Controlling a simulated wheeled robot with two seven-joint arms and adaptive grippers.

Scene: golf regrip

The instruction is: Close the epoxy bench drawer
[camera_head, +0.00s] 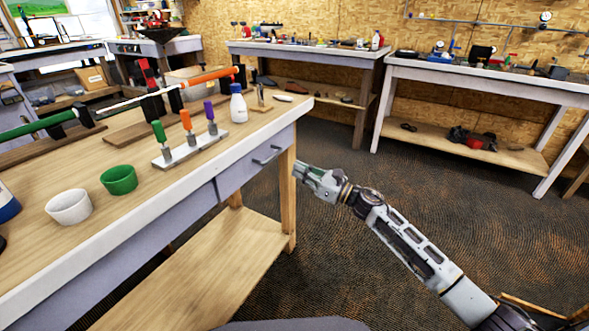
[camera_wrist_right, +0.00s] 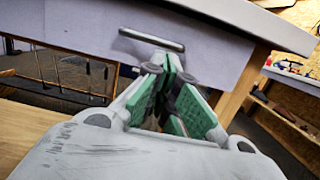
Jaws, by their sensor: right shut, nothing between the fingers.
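The epoxy bench drawer (camera_head: 240,172) is a grey-lilac front under the wooden top of the bench (camera_head: 40,222), at its right end. It has a dark bar handle (camera_head: 267,155). In the right wrist view the drawer front (camera_wrist_right: 215,62) and its handle (camera_wrist_right: 150,40) lie just beyond the fingers. The front sits close under the top; I cannot tell if it is fully flush. My right gripper (camera_head: 300,172) is shut and empty, right of the drawer front near the bench leg. Its green-padded fingers (camera_wrist_right: 165,92) point towards the handle. I cannot tell whether they touch the front. My left gripper is out of view.
On the bench stand a green cup (camera_head: 119,180), a white cup (camera_head: 69,207), a white bottle (camera_head: 238,106) and a rack of colored-handled tools (camera_head: 187,150). A lower shelf (camera_head: 205,272) lies beneath. Carpet floor is open to the right, before other benches.

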